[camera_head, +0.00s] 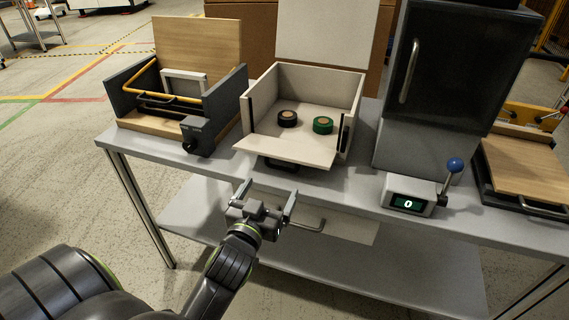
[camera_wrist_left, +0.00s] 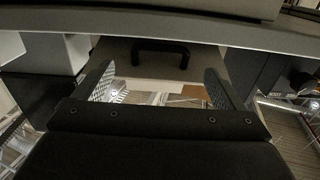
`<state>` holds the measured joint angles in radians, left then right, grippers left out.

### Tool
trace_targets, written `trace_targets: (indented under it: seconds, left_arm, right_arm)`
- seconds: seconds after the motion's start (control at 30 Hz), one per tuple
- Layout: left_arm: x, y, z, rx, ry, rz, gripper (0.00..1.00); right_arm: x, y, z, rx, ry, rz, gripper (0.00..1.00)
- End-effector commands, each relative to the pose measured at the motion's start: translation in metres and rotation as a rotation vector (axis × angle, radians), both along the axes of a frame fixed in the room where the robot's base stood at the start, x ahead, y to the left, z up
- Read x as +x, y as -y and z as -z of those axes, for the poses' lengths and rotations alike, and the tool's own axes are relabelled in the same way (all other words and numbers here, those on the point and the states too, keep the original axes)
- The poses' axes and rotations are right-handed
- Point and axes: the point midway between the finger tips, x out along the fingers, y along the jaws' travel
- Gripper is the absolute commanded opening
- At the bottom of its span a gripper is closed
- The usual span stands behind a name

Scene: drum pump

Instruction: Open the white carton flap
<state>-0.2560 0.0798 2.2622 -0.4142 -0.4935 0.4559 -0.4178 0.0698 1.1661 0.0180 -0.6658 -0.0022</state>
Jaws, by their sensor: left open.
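The white carton (camera_head: 303,95) stands open on the bench, with a tall panel (camera_head: 325,35) upright behind it. Its front flap (camera_head: 298,150) lies folded down and outward, sloping toward the bench's front edge. A black handle (camera_head: 281,165) shows just under the flap's front edge. My left gripper (camera_head: 266,196) is open and empty in front of the bench, below and apart from the flap. In the left wrist view a black handle (camera_wrist_left: 160,47) on a pale panel lies ahead, between my open fingers (camera_wrist_left: 160,88). My right gripper is not in view.
A black tape roll (camera_head: 288,118) and a green one (camera_head: 323,125) lie in the carton. A wooden-backed box (camera_head: 197,40) stands left, a dark cabinet (camera_head: 455,80) right, and a blue-knobbed lever (camera_head: 453,166) beside a display (camera_head: 408,203). A pale panel (camera_head: 350,229) shows under the bench.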

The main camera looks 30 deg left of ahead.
Motion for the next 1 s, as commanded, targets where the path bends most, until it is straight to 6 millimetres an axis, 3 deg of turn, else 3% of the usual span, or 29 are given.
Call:
trace_targets:
  seconds: [0.5,0.7,1.0]
  left_arm:
    - [0.09,-0.022,0.0,0.001,-0.001,0.0,0.91]
    - [0.105,-0.025,0.0,0.001,-0.001,0.0,0.91]
    - [0.107,-0.026,0.001,0.0,-0.002,0.0,0.91]
  right_arm:
    - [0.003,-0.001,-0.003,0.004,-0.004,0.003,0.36]
    - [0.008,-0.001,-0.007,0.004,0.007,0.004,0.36]
    - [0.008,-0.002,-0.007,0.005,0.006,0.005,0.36]
